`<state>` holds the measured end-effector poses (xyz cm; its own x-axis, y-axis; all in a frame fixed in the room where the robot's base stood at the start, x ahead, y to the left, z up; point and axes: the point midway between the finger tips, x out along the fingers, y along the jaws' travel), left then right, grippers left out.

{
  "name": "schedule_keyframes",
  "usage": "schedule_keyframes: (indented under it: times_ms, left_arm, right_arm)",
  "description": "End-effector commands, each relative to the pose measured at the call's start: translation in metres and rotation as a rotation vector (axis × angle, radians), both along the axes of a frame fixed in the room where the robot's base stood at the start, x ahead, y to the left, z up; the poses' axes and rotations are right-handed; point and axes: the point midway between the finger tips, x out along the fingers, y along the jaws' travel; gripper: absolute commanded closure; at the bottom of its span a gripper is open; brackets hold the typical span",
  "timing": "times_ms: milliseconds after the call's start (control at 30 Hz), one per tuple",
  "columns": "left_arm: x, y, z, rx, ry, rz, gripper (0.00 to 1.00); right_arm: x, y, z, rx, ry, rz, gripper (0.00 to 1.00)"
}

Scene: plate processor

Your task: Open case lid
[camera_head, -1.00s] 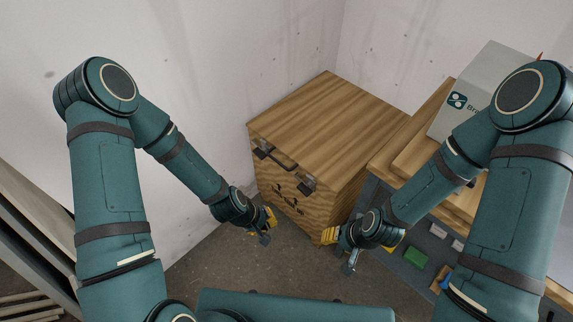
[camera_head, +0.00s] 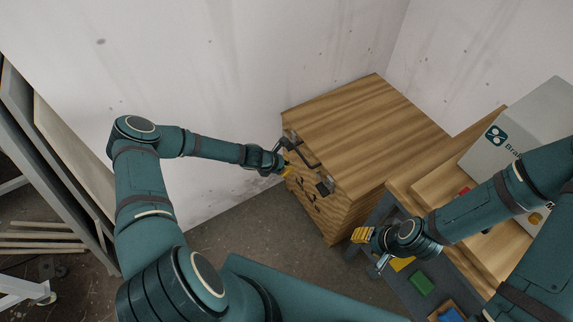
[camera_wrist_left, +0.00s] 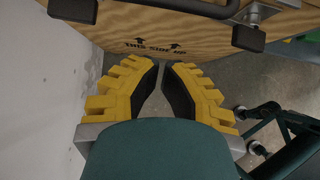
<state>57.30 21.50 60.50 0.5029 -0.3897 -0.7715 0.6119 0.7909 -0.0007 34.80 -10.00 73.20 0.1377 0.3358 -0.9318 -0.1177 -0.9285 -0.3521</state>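The wooden case (camera_head: 365,130) stands against the wall with its lid shut. A dark bar handle (camera_head: 303,154) spans the upper front edge between dark fittings. The bar also shows at the top of the left wrist view (camera_wrist_left: 200,8), with a dark pad at each end. My left gripper (camera_head: 288,170) is at the case's front, close to the handle's left part. In the left wrist view its yellow fingers (camera_wrist_left: 161,66) have a narrow gap at the tips and nothing between them. My right gripper (camera_head: 368,252) is open and empty, right of the case front.
A wooden bench (camera_head: 470,165) with a grey box (camera_head: 530,130) stands right of the case. Coloured blocks lie on a grey surface below, including a green one (camera_head: 421,283). Floor (camera_head: 245,215) is free before the case.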

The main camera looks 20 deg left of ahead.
Motion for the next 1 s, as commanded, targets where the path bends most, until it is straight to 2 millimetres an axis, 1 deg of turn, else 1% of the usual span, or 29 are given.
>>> schedule_keyframes:
  times_ms: [33,333,400,500,600,733,1000]
  left_arm:
    - [0.005,-0.006,-0.011,0.000,0.000,-0.003,1.00]
    - [0.034,-0.029,-0.057,0.002,0.000,-0.005,1.00]
    - [0.037,-0.028,-0.039,0.004,-0.004,-0.006,1.00]
    - [0.038,-0.029,-0.026,0.004,-0.002,-0.004,1.00]
    - [0.039,-0.031,-0.018,0.004,-0.002,-0.005,1.00]
    - [0.040,-0.031,-0.013,0.003,-0.001,-0.004,1.00]
    - [0.040,-0.032,-0.012,0.003,-0.001,-0.004,1.00]
  right_arm:
    - [0.001,0.000,-0.006,0.000,-0.002,-0.001,0.56]
    - [0.004,-0.001,-0.023,-0.002,-0.010,-0.003,0.56]
    - [0.004,-0.001,-0.021,-0.002,-0.010,-0.003,0.56]
    - [0.004,-0.001,-0.020,-0.002,-0.010,-0.003,0.56]
    - [0.004,-0.001,-0.020,-0.002,-0.010,-0.003,0.56]
    - [0.004,-0.001,-0.020,-0.002,-0.010,-0.003,0.56]
    - [0.004,-0.001,-0.020,-0.002,-0.010,-0.003,0.56]
